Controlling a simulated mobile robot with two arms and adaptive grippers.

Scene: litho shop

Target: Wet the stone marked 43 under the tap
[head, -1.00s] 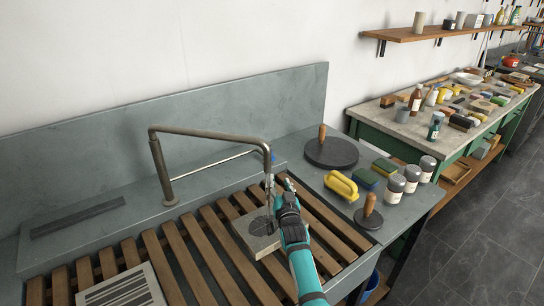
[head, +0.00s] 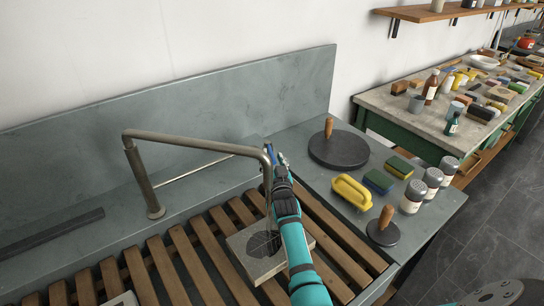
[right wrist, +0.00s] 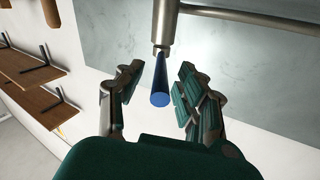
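The tap (head: 190,143) is a bent metal pipe over the slatted sink. Its small blue lever (head: 269,152) is at the right end of the pipe and also shows in the right wrist view (right wrist: 160,85). A pale square stone (head: 262,262) lies flat on the slats below the spout, with a dark round patch on top. My arm hides part of it, and I cannot read a number on it. My right gripper (head: 277,160) is beside the lever. In the right wrist view its fingers (right wrist: 160,92) are apart, with the blue lever between them. My left gripper is out of view.
On the grey ledge right of the sink are a dark disc with a wooden handle (head: 339,151), a yellow-handled tool (head: 352,192), sponges (head: 379,181), shaker jars (head: 412,196) and a smaller disc (head: 383,234). A cluttered bench (head: 410,116) stands behind. A back panel (head: 200,110) rises behind the tap.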

